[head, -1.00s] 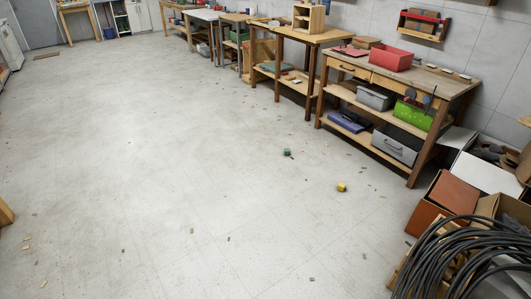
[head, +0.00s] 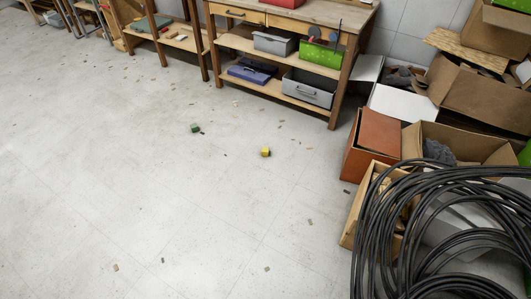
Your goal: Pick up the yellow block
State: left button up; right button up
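A small yellow block (head: 265,152) lies on the grey concrete floor, right of the middle of the head view, in front of the workbench. A small dark green block (head: 195,128) lies on the floor to its left and a little farther away. Neither of my grippers shows in the head view, and nothing is seen touching the yellow block.
A coiled black hose (head: 372,225) fills the lower right. Open cardboard boxes (head: 465,142) and a reddish-brown box (head: 379,136) stand behind it. A wooden workbench (head: 341,80) with bins on its shelves stands at the back. Floor in front and left is mostly clear, with small scraps.

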aim_at(264, 150)
jog(key=i+j, duration=0.3)
jog(key=i, duration=0.25)
jog(key=i+j+z, duration=0.1)
jog(key=i+j, duration=0.2)
jog(key=i, duration=0.25)
jog(key=i+j, duration=0.35)
jog(key=i, duration=0.2)
